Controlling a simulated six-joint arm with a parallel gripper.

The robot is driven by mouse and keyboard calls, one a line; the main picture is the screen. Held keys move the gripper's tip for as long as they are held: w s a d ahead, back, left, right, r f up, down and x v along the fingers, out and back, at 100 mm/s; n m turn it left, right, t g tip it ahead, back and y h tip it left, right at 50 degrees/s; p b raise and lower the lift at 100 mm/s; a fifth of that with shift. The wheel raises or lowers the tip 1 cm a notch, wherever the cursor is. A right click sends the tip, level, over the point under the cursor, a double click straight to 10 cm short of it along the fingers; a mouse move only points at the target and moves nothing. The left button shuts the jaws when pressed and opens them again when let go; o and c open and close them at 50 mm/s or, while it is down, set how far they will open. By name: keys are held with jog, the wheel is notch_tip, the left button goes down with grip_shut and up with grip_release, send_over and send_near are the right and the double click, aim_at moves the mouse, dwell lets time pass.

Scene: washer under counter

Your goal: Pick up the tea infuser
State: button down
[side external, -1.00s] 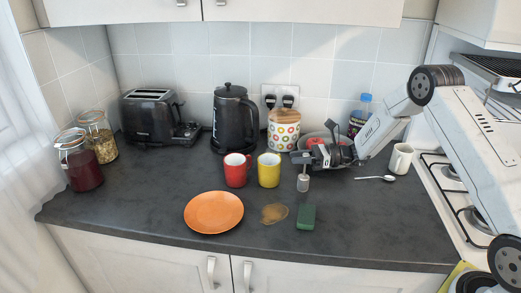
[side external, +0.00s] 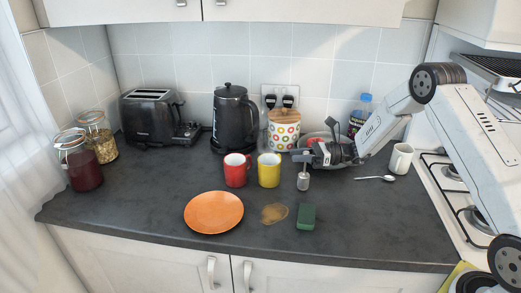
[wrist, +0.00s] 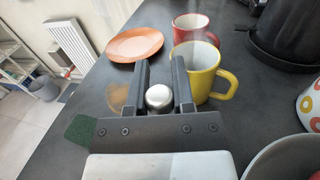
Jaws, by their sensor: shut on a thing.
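The tea infuser (side external: 303,181) is a small silver metal cylinder at the middle right of the counter, right of the yellow mug. Its rounded shiny top (wrist: 158,97) shows between the two dark fingers in the wrist view. My gripper (side external: 304,158) reaches in from the right, low over the counter, and is shut on the infuser's upper part. The two fingers also show in the wrist view (wrist: 160,68), one on each side of the infuser. The infuser looks upright. Its lower part is hidden in the wrist view, and I cannot tell whether its base touches the counter.
The yellow mug (side external: 269,171) and red mug (side external: 236,171) stand close on the left. A green sponge (side external: 306,216), a brown stain (side external: 274,213) and an orange plate (side external: 213,212) lie nearer the front. A bowl (wrist: 285,160) and a patterned canister (side external: 284,132) are behind.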

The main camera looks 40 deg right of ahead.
jog(key=s+a+r, duration=0.1)
jog(key=s+r, duration=1.1)
jog(key=s, duration=0.2)
jog(key=shift+r, duration=0.2)
jog(key=shift+w, duration=0.1)
dwell(0.5)
